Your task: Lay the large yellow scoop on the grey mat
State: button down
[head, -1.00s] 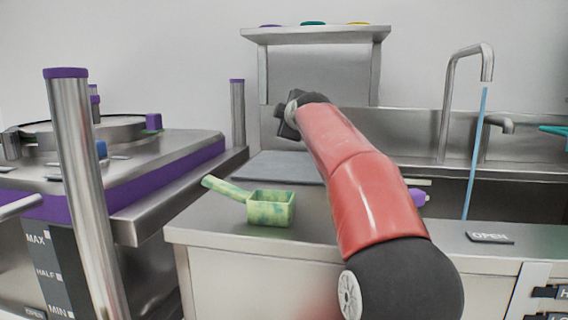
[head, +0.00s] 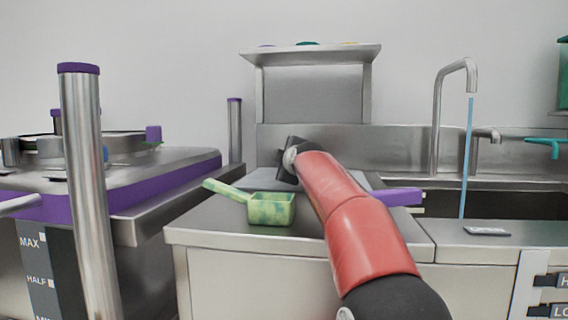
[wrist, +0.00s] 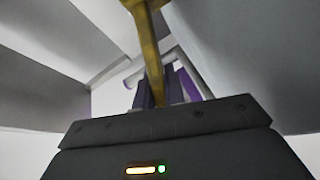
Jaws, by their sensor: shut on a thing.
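In the wrist view a yellow handle, which I take for the large yellow scoop (wrist: 150,45), runs up from between the fingers of my gripper (wrist: 163,88). My gripper is shut on it. In the head view my gripper (head: 288,158) is at the far part of the counter, over or close to the grey mat (head: 262,181). My arm hides the fingertips, the held scoop and part of the mat.
A mottled green-yellow scoop (head: 270,208) lies on the counter in front of the mat. A purple thing (head: 398,196) shows right of my arm. A sink with a running tap (head: 440,115) is at right, a metal vessel with a purple band (head: 170,185) at left, a shelf (head: 312,54) behind.

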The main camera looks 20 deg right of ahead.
jog(key=c, duration=1.5)
grip_release()
jog(key=shift+f, duration=0.1)
jog(key=shift+r+p, duration=0.35)
jog(key=shift+p, duration=0.1)
jog(key=b+v, duration=0.1)
jog(key=v, duration=0.2)
jog(key=b+v, duration=0.2)
jog(key=v, duration=0.2)
jog(key=b+v, duration=0.2)
jog(key=v, duration=0.1)
jog(key=shift+s+a+f, duration=0.1)
jog(key=shift+s+f, duration=0.2)
jog(key=shift+s, duration=0.1)
jog(key=shift+s+a+r, duration=0.15)
jog(key=shift+s+r, duration=0.05)
jog(key=shift+s, duration=0.35)
